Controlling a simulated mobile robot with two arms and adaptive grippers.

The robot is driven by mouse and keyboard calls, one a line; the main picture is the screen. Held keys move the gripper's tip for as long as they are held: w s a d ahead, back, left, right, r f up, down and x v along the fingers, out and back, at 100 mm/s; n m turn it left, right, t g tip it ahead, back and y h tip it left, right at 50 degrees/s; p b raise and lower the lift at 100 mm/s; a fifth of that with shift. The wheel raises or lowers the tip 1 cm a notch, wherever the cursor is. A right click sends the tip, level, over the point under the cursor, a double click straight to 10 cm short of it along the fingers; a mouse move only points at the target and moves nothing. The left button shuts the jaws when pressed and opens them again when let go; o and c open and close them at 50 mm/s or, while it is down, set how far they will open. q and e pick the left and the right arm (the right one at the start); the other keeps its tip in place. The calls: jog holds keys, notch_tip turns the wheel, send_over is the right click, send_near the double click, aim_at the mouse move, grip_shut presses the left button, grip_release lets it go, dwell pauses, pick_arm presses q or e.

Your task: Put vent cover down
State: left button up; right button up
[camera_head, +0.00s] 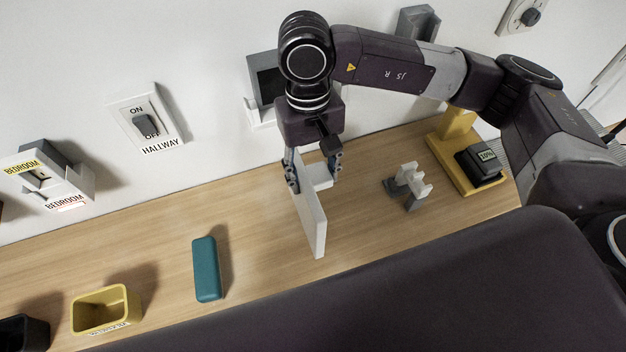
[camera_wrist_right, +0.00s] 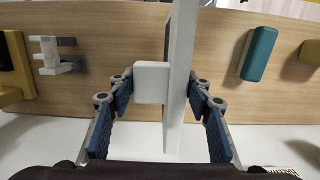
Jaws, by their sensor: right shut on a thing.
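The vent cover (camera_head: 312,220) is a thin white plate with a white block on one face. It stands on edge, roughly upright, over the wooden counter. My right gripper (camera_head: 313,174) points down from above, its fingers closed around the cover's block. In the right wrist view the vent cover (camera_wrist_right: 180,60) runs between the two blue-padded fingers of the right gripper (camera_wrist_right: 160,100). I cannot tell whether its lower edge touches the counter. My left gripper is not in view.
On the wooden counter (camera_head: 255,235) lie a teal block (camera_head: 206,270), a yellow bin (camera_head: 105,309), a white-and-grey bracket (camera_head: 408,186) and a yellow stand (camera_head: 452,150) with a dark device. The wall behind carries a hallway switch (camera_head: 145,118).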

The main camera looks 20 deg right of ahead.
jog(key=shift+f, duration=0.65)
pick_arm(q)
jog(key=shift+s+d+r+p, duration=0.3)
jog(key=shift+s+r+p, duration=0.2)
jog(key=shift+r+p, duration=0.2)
pick_arm(e)
notch_tip(320, 180, down, 4)
jog(key=shift+r, duration=0.1)
jog(key=shift+b, duration=0.3)
jog(key=o, duration=1.3)
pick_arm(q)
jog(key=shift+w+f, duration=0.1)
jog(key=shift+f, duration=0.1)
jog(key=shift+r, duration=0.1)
